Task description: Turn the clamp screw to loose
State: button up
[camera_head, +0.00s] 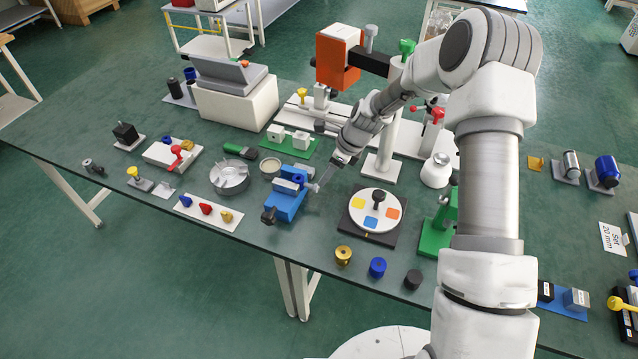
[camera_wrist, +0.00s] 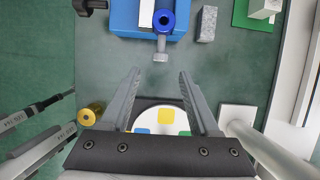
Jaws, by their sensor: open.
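A blue clamp-like fixture (camera_head: 283,208) stands near the table's front edge; its blue body (camera_wrist: 125,18) is at the top of the wrist view. On its right side is a blue round collar (camera_wrist: 164,20) with a grey screw or lever (camera_wrist: 160,52) pointing toward my gripper. A dark knob (camera_head: 268,217) is at the fixture's front end. The frames do not settle which part is the clamp screw. My gripper (camera_wrist: 160,76) is open and empty, just right of the fixture. The grey screw end lies just beyond the fingertips, between their lines, apparently untouched.
A white turntable (camera_head: 377,211) with coloured squares is right of my gripper. A round metal fixture (camera_head: 229,178) stands left of the clamp. A column stand (camera_head: 384,150) with an orange block (camera_head: 337,60) rises behind. Loose knobs (camera_head: 343,256) lie along the front edge.

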aim_at(311, 187)
jog(key=x, duration=0.7)
grip_shut()
dwell(0.3)
